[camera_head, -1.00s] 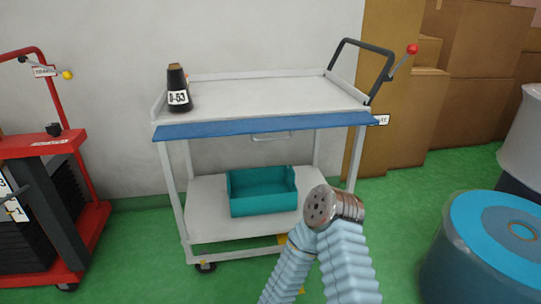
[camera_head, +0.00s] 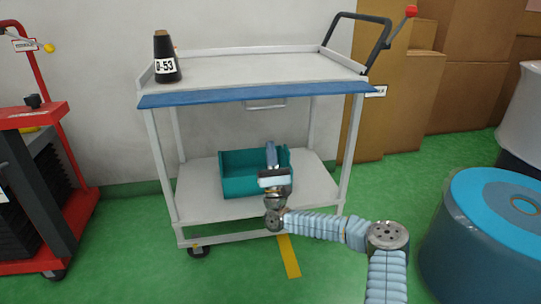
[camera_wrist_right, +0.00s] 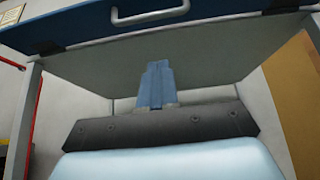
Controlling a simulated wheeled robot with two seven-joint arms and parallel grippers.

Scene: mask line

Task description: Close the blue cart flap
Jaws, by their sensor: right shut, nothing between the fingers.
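The blue flap (camera_head: 255,95) runs along the front edge of the white cart's top shelf (camera_head: 265,70). A pale handle (camera_head: 265,105) shows just below it. In the right wrist view the flap (camera_wrist_right: 80,32) is seen from below across the top, with dark brackets near its ends. My right gripper (camera_head: 271,152) is shut and empty, its fingers pointing up, below the flap and apart from it. In the head view it overlaps the teal bin (camera_head: 240,180). In the wrist view its fingers (camera_wrist_right: 157,80) show below the shelf's underside. My left gripper is out of view.
A dark cone labelled D-53 (camera_head: 165,60) stands on the cart's top left. A red cart (camera_head: 75,215) is at left, cardboard boxes (camera_head: 475,60) at back right, and a blue drum (camera_head: 475,240) at right.

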